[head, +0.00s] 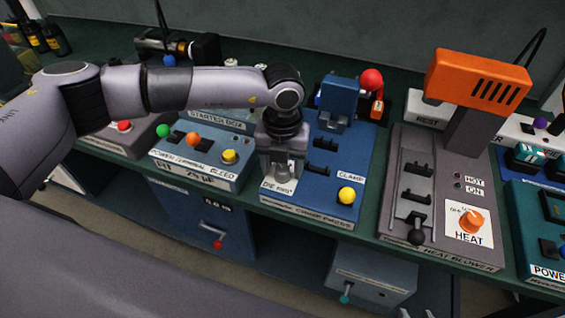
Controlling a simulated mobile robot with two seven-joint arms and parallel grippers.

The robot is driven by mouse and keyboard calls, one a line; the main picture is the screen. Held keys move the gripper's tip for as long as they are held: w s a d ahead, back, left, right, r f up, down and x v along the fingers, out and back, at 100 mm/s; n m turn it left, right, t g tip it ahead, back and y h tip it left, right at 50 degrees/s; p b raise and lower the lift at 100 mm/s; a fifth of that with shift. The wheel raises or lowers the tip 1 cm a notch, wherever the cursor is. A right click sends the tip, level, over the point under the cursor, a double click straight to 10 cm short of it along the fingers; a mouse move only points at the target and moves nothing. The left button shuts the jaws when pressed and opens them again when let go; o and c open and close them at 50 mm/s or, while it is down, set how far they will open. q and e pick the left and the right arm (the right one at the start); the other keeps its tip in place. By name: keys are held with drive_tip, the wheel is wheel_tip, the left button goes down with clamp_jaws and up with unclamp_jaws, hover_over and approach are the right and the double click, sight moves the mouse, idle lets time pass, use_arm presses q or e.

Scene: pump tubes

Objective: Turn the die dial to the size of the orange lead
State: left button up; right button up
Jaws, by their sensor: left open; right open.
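My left gripper (282,176) points down over the front left corner of the blue crimp press (318,208), just above the "DIE mm²" label (278,187). Its jaws are open, and a pale grey rounded piece shows between them. This looks like the die dial (283,168), mostly hidden by the gripper; its setting and any contact cannot be told. An orange ball-shaped piece (193,139) sits on the starter box (197,158) to the left, between green and yellow ones. I cannot tell whether it belongs to the orange lead. My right gripper is out of view.
The press has a yellow knob (346,195) by "CLAMP" and a red ball (371,79) behind. An orange heat blower (478,80) stands to the right with its heat dial (471,221).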

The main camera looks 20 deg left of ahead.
use_arm(q)
drive_tip(key=shift+f, duration=0.1)
drive_tip(key=c, duration=1)
drive_tip(key=shift+c, duration=0.2)
